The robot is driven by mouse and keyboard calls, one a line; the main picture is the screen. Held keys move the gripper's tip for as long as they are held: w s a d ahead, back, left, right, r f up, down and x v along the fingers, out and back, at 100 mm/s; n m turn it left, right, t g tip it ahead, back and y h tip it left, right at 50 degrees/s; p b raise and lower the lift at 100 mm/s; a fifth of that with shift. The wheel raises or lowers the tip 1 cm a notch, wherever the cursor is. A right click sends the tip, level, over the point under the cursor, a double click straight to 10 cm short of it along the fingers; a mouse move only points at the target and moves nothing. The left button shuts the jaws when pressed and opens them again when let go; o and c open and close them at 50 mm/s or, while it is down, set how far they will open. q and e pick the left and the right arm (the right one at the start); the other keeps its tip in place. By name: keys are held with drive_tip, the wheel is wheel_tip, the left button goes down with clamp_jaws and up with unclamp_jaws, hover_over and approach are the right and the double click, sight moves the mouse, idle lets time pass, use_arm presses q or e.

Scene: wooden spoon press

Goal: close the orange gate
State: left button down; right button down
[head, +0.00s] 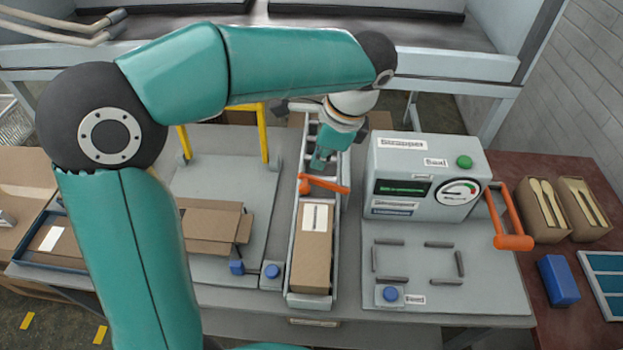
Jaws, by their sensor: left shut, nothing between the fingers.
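The orange gate (326,185) is a short bar at the middle of the narrow metal channel (340,215). From its thicker left end it reaches across the channel to the right side, just behind a brown carton (312,250) with a white label. My left gripper (320,162) points down over the channel just behind the gate, shut and empty. I cannot tell whether its fingertips touch the gate. My left arm hides part of the bench on the left. My right gripper is not in view.
Right of the channel stands a grey press machine (408,153) with a dial, a green button and an orange-handled lever (513,241). Blue buttons (273,270) sit near the front. Flat cardboard (208,222) lies to the left, and spoon boxes (542,208) stand far right.

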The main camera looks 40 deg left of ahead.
sight(308, 187)
use_arm(q)
drive_tip(key=x, duration=0.8)
drive_tip(key=shift+a+f, duration=0.1)
drive_tip(key=shift+f, duration=0.25)
drive_tip(key=shift+f, duration=0.15)
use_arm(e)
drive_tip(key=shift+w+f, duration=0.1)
